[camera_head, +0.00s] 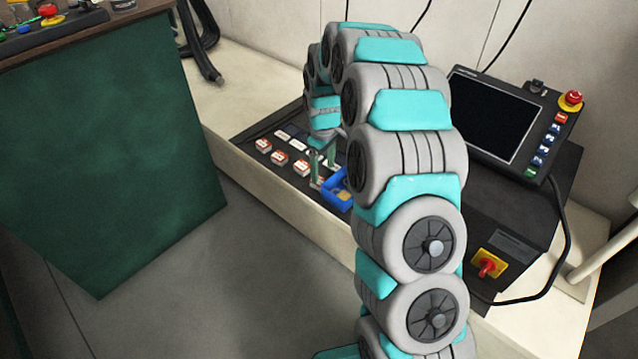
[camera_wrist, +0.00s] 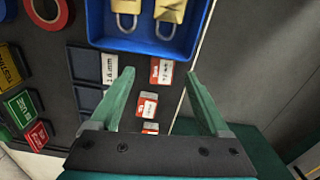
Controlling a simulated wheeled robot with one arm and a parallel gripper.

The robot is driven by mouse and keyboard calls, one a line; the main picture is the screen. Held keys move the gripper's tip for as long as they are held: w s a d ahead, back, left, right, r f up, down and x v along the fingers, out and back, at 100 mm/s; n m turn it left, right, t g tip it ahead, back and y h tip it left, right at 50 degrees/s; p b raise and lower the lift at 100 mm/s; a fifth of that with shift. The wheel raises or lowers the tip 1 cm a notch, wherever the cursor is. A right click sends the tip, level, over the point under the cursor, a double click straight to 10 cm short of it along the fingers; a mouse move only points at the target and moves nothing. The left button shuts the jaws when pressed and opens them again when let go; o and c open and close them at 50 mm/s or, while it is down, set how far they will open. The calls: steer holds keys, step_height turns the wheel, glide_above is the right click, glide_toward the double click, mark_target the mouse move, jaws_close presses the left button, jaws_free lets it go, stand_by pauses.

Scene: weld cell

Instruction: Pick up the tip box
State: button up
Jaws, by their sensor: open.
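Several small red-and-white tip boxes stand in a row on a dark panel. In the head view they show at the left (camera_head: 262,145), the middle (camera_head: 279,157) and nearest my gripper (camera_head: 302,168). In the wrist view one box (camera_wrist: 161,72) appears between my fingertips, with another box (camera_wrist: 147,105) below it and a third partly hidden by my gripper's base. My gripper (camera_wrist: 159,76) is open and empty. Its green fingers also show in the head view (camera_head: 322,166), above the panel beside the row. I cannot tell how high they are above the boxes.
A blue tray (camera_wrist: 150,43) with padlocks sits close to the fingertips. Label plates, including "1.6 mm" (camera_wrist: 110,68), and tape rolls (camera_wrist: 50,12) lie on the panel. A screen console (camera_head: 492,115) stands right; a green-sided bench (camera_head: 110,150) stands left.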

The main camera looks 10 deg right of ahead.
mark_target(320, 181)
steer(key=f, duration=0.4)
steer(key=shift+a+f, duration=0.3)
steer(key=shift+c, duration=0.2)
jaws_close()
